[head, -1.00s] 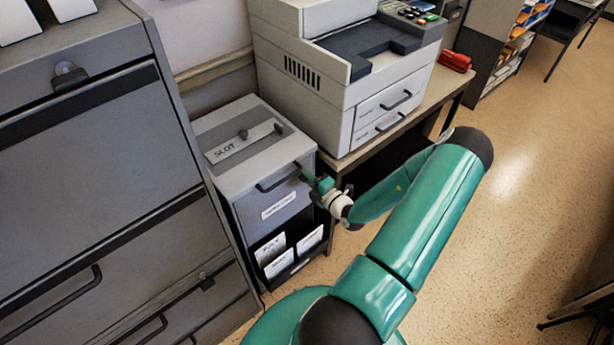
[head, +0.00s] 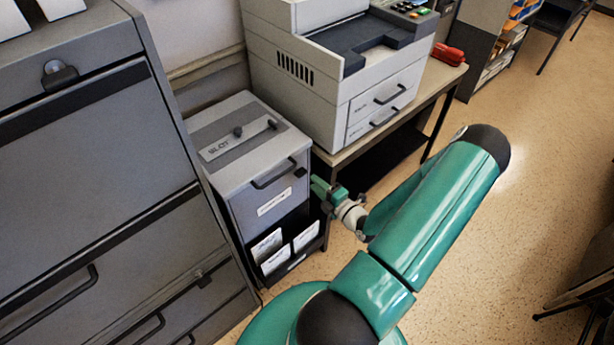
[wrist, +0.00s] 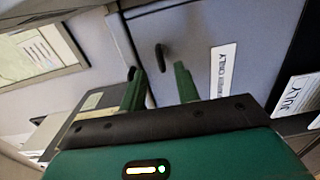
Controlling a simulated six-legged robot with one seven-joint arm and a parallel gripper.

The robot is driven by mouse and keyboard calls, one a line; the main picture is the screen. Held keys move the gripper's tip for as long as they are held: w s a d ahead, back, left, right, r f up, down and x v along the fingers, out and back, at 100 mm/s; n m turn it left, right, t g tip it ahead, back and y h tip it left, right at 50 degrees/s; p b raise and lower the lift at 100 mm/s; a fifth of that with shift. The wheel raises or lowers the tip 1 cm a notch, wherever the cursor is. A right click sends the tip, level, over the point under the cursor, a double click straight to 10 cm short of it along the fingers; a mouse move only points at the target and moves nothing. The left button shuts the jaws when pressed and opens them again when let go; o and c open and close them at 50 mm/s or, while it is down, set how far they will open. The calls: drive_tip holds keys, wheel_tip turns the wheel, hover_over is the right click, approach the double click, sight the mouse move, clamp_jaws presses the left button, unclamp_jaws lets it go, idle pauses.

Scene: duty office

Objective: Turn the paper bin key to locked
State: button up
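The paper bin (head: 230,180) is a grey cabinet with a SLOT strip on top, a dark bar handle and a white label on its front. A small dark key (head: 300,172) appears on the front, right of the handle. In the wrist view the key (wrist: 161,57) is a dark oval tab on the grey front, beside the label. My gripper (head: 318,187) is by the bin's front right edge. In the wrist view its green fingers (wrist: 160,86) are apart with nothing between them. The key lies beyond the fingertips, apart from them. The lock's markings cannot be made out.
A printer (head: 340,80) stands on a table (head: 445,80) right of the bin. A large grey cabinet (head: 80,170) stands close on the left. Papers sit in the bin's open lower rack (head: 285,257).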

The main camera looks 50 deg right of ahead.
drive_tip(key=s, duration=0.6)
drive_tip(key=shift+s+a, duration=0.2)
drive_tip(key=shift+a, duration=0.15)
drive_tip(key=shift+w, duration=0.1)
drive_tip(key=w+a+r+n+g+y, duration=0.4)
drive_tip(key=a+r+n+g+y, duration=0.25)
drive_tip(key=a+r+n, duration=0.6)
drive_tip(key=w+a+r+n+g+y, duration=0.3)
drive_tip(key=a+r+n+g+y, duration=0.5)
drive_tip(key=n, duration=1)
drive_tip(key=s+a+r+n+t+h, duration=0.1)
drive_tip(key=s+a+r+n+h, duration=0.2)
drive_tip(key=n, duration=0.9)
drive_tip(key=s+a+r+n+t+h, duration=0.1)
drive_tip(key=s+a+r+n+h, duration=0.2)
drive_tip(key=a+r+n+h, duration=0.6)
wheel_tip(320, 180, up, 4)
drive_tip(key=a+n, duration=0.1)
drive_tip(key=n, duration=0.3)
drive_tip(key=shift+h, duration=0.35)
